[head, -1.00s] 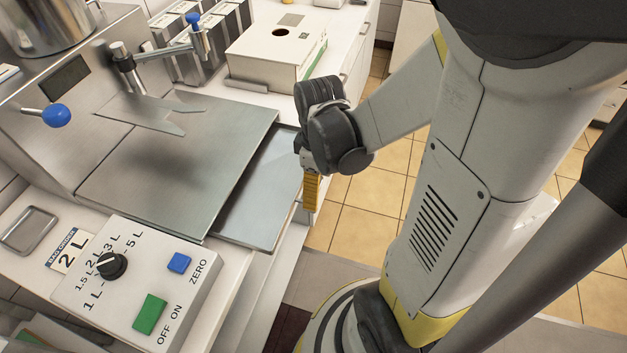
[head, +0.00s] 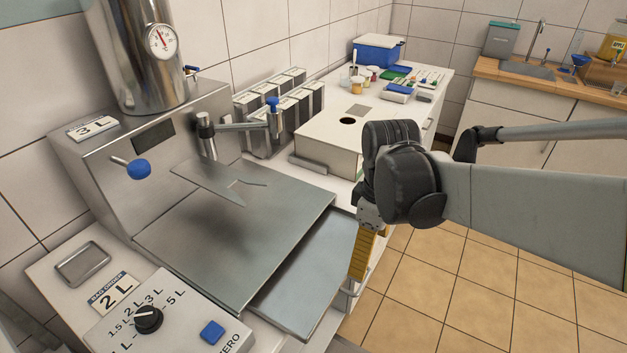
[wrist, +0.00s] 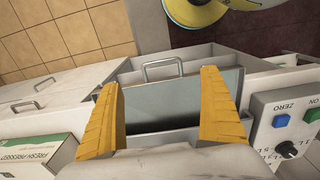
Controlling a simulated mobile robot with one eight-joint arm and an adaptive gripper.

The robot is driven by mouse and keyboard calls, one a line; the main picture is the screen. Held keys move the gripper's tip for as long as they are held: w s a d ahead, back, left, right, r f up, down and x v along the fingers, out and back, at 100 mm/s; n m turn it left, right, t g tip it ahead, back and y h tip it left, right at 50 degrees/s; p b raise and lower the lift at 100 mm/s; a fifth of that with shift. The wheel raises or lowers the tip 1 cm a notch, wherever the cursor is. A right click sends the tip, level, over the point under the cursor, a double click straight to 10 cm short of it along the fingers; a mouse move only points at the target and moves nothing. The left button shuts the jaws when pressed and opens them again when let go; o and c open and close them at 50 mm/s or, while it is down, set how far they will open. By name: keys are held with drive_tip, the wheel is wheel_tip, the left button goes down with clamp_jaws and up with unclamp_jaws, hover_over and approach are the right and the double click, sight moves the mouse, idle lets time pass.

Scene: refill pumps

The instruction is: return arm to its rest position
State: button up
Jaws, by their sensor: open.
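My gripper (head: 358,255) has yellow fingers and hangs over the counter's front edge, just right of the steel drip tray, in the head view. In the wrist view my gripper (wrist: 165,110) shows both yellow fingers spread wide apart with nothing held between them. A grey tray or open drawer with a metal handle (wrist: 163,64) lies beyond the fingertips there. My arm (head: 530,205) reaches in from the right side of the head view.
The steel filling machine (head: 165,150) and its control box (head: 165,325) stand at left. A white box (head: 335,135) with a round hole sits behind my gripper. A wooden-topped counter (head: 540,80) is at the far right. Open tiled floor (head: 440,290) lies at right.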

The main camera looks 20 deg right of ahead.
drive_tip(key=shift+r, duration=0.95)
drive_tip(key=a+r+m+t, duration=0.3)
drive_tip(key=a+m+t, duration=0.4)
drive_tip(key=a, duration=0.2)
drive_tip(key=shift+w+a, duration=0.15)
drive_tip(key=shift+a, duration=0.05)
idle(1.4)
